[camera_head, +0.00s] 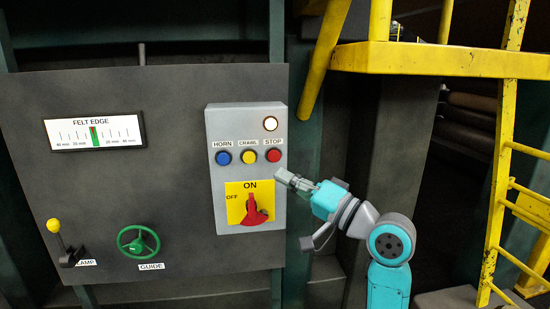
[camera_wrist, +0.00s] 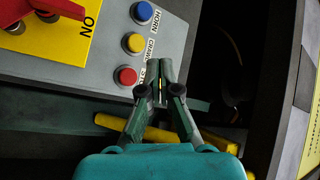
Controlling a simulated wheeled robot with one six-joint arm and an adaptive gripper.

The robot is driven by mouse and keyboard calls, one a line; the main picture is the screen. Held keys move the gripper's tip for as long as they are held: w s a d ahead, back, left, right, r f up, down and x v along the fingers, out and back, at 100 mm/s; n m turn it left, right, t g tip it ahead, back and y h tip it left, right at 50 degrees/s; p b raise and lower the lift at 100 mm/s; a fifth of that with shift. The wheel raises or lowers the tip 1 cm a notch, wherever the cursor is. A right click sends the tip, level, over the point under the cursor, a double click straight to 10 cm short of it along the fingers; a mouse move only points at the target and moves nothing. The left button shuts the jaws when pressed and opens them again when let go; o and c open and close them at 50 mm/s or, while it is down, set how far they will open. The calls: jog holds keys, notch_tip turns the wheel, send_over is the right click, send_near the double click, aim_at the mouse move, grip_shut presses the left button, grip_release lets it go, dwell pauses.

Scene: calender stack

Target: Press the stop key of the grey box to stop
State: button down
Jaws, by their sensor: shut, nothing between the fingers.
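The grey box (camera_head: 217,185) stands on the dark panel, with a pale, bright lamp (camera_head: 270,123) at its top right. Its red stop key (camera_head: 273,155) is the right one of three keys, under the label STOP. In the wrist view the stop key (camera_wrist: 125,76) is just left of the fingers, fully visible. My gripper (camera_head: 282,176) is shut and empty, its tips below and slightly right of the key in the head view. In the wrist view the tips (camera_wrist: 160,64) point past the key beside the box's edge; contact cannot be told.
A blue horn key (camera_head: 223,158) and yellow crawl key (camera_head: 248,156) sit left of the stop key. A red rotary switch (camera_head: 254,211) on a yellow plate is below. A green handwheel (camera_head: 138,241) and yellow-knobbed lever (camera_head: 54,226) are farther left. Yellow railings (camera_head: 450,60) stand right.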

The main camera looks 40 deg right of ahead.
aim_at(269, 156)
jog(key=shift+w+d, duration=0.7)
jog(key=shift+w, duration=0.4)
jog(key=shift+w+d, duration=0.75)
jog(key=shift+w, duration=0.3)
jog(key=shift+w+d, duration=0.7)
jog(key=shift+w, duration=0.4)
jog(key=shift+w+d, duration=0.1)
jog(key=shift+w, duration=0.05)
jog(key=shift+w+d, duration=0.15)
jog(key=shift+w, duration=0.05)
jog(key=shift+w+d, duration=0.3)
jog(key=shift+w, duration=0.15)
jog(key=shift+s+a, duration=0.1)
jog(key=shift+s, duration=0.05)
jog(key=shift+s+a, duration=0.45)
jog(key=shift+s, duration=0.2)
jog(key=shift+s+a, duration=0.7)
jog(key=shift+s, duration=0.35)
jog(key=shift+s+a, duration=0.7)
jog(key=shift+s, duration=0.35)
